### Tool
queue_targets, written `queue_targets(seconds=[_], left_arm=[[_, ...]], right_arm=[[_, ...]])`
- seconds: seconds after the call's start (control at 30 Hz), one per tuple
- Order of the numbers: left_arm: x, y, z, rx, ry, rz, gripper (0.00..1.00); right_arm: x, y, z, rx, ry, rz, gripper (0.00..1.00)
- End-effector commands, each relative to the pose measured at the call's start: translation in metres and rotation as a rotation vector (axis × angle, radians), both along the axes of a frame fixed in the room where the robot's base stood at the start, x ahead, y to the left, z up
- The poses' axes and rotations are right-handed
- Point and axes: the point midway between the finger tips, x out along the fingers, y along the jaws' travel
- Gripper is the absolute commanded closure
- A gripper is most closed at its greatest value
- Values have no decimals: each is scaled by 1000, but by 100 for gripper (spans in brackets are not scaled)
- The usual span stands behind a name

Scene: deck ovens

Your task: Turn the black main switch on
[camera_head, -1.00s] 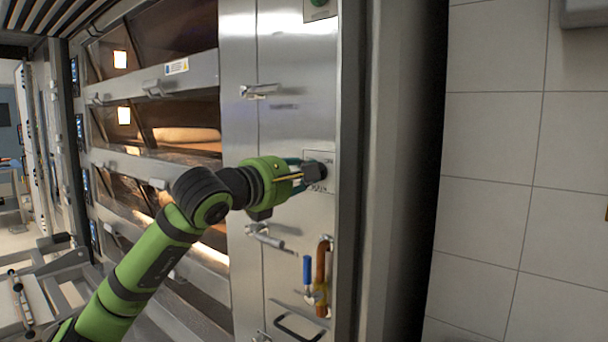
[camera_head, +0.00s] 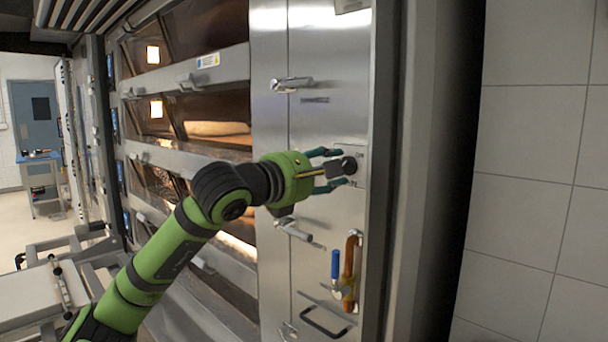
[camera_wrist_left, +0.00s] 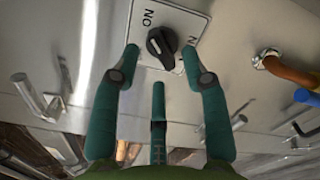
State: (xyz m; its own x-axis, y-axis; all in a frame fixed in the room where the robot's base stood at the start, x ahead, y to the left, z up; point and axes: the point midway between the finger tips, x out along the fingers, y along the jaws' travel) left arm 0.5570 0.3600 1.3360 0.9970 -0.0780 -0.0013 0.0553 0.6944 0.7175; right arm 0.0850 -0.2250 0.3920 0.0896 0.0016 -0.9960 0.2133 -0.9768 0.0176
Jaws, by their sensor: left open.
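The black main switch (camera_head: 350,165) is a round knob on a pale plate (camera_wrist_left: 187,22) on the steel panel, right of the ovens. In the left wrist view the knob (camera_wrist_left: 162,42) shows whole, with letters at its upper left and partly hidden letters at its right. I cannot tell surely which mark it points to. My left gripper (camera_head: 335,168) is open in front of the switch. In the wrist view its fingers (camera_wrist_left: 161,68) spread to both sides of and below the knob, with gaps showing between them and it. My right gripper is out of view.
A door handle (camera_head: 291,84) sticks out above the arm and another (camera_head: 293,229) below it. A blue-handled valve on a copper pipe (camera_head: 350,268) stands below the switch. The deck ovens (camera_head: 205,100) are at left, a tiled wall (camera_head: 535,150) at right.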

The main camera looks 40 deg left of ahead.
Motion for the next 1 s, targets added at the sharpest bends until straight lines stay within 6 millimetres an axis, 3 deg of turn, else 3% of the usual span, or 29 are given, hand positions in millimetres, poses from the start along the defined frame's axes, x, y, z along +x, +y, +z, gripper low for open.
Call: queue_targets(seconds=[0.2, 0.8, 1.0], left_arm=[[-38, 3, -2, 10, 6, 3, 55], [-88, 4, 0, -1, 1, -5, 55], [-96, 6, 0, 1, 2, -1, 55]], right_arm=[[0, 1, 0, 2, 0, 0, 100], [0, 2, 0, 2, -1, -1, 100], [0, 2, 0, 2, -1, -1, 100]])
